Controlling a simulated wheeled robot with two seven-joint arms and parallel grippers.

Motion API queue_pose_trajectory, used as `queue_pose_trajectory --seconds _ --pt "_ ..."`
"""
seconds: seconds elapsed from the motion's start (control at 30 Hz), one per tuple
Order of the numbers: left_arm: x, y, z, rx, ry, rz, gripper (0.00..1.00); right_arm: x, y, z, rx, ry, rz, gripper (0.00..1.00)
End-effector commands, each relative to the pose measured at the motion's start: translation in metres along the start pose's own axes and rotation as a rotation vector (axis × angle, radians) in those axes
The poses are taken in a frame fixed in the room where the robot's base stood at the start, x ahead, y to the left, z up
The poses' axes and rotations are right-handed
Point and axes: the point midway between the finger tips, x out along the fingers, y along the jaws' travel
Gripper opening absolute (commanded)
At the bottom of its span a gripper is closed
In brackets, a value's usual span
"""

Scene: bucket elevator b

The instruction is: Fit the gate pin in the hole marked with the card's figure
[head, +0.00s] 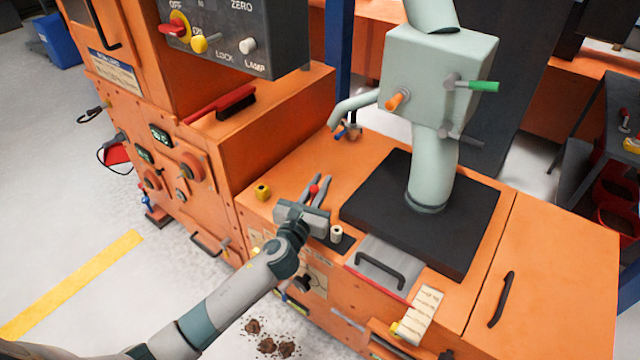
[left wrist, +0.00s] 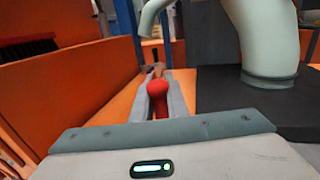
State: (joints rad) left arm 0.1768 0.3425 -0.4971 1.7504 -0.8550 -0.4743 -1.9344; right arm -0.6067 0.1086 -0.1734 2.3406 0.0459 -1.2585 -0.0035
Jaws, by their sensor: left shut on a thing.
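My left gripper (head: 316,188) is above the orange deck, left of the black pad. Its fingers are shut on a red-headed piece, which looks like the gate pin (head: 313,190). A grey sliding plate with a black handle (head: 380,268) lies in front of the pad. A cream strip with marks (head: 420,314) is to its right. Its figures are too small to read, and I cannot make out the card.
A pale green spout (head: 432,165) rises from the black pad (head: 465,240), with a bent pipe to its left. A red brush (head: 228,102) lies on the ledge behind.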

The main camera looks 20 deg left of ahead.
Motion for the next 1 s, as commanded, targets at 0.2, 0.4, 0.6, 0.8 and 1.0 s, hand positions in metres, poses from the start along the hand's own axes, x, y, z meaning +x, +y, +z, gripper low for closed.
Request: queue_pose_trajectory --seconds 0.2,0.4,0.6,0.8,1.0 --pt "0.0 -0.0001 0.0007 0.001 0.0 0.0 0.0 -0.0038 -0.0003 -0.0019 0.0 0.0 0.0 0.31" --pt "0.0 -0.0001 0.0 0.0 0.0 0.0 0.0 -0.0037 -0.0003 -0.0018 0.0 0.0 0.0 0.31" --pt "0.0 -0.0001 -0.0002 0.0 0.0 0.0 0.0 -0.0035 -0.0003 -0.0017 0.0 0.0 0.0 0.31" --pt "0.0 -0.0001 -0.003 0.0 0.0 0.0 0.0 -0.0015 -0.0001 -0.0007 0.0 0.0 0.0 0.31" --pt "0.0 -0.0002 -0.0073 0.0 0.0 0.0 0.0 0.0013 0.0001 0.0007 0.0 0.0 0.0 0.31"
